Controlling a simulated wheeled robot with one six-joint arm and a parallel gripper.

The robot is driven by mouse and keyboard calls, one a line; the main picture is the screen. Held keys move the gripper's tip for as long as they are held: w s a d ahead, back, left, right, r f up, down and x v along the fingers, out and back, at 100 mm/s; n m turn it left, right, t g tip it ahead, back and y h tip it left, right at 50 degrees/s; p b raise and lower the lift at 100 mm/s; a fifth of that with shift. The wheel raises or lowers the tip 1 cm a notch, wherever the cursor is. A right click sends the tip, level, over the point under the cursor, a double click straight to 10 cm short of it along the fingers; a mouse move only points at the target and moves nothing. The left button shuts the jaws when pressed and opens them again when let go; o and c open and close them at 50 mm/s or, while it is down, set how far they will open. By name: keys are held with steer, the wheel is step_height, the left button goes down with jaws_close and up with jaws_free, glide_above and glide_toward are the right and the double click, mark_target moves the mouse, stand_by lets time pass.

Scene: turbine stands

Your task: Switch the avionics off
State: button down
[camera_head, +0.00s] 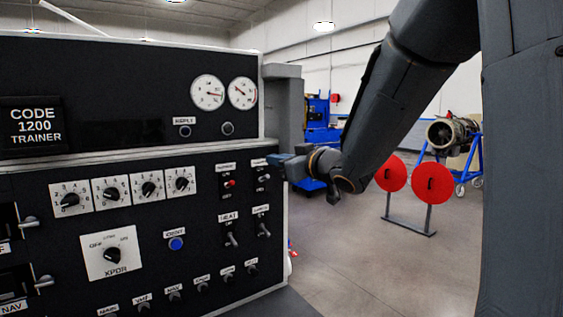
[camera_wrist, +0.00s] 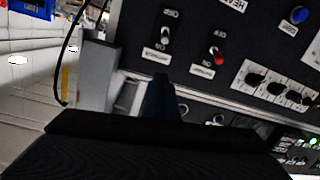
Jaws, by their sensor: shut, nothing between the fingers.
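The trainer panel (camera_head: 140,230) is black and fills the left of the head view. Near its upper right edge is a toggle switch with a pale lever (camera_head: 263,178), under a small label too blurred to read for certain. It also shows in the wrist view (camera_wrist: 165,38), upside down. A red-tipped toggle (camera_head: 230,184) is to its left, and it shows in the wrist view (camera_wrist: 216,57). My gripper (camera_head: 276,159) is shut and empty, close to the panel's right edge near the pale toggle's label. Its dark blue fingertips (camera_wrist: 160,90) show apart from both levers in the wrist view.
More toggles (camera_head: 232,239) are below, with rotary knobs (camera_head: 110,190) and a blue button (camera_head: 176,243) to the left. A grey block (camera_head: 284,105) stands beside the panel's upper right. Red discs on a stand (camera_head: 433,183) are on the floor to the right.

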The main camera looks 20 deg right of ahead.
mark_target(265, 178)
steer(key=x, duration=0.3)
steer(key=p+x, duration=0.1)
steer(key=x, duration=0.2)
steer(key=shift+f, duration=0.2)
steer(key=shift+s+d+f+p, duration=0.2)
steer(key=shift+s+d+f, duration=0.05)
steer(key=shift+f, duration=0.3)
steer(key=shift+s+d+f+p, duration=0.15)
steer(key=shift+s+d+f, duration=0.1)
steer(key=shift+f, duration=0.25)
steer(key=shift+s+d+f, duration=0.15)
steer(key=shift+s+f, duration=0.05)
steer(key=shift+f, duration=0.35)
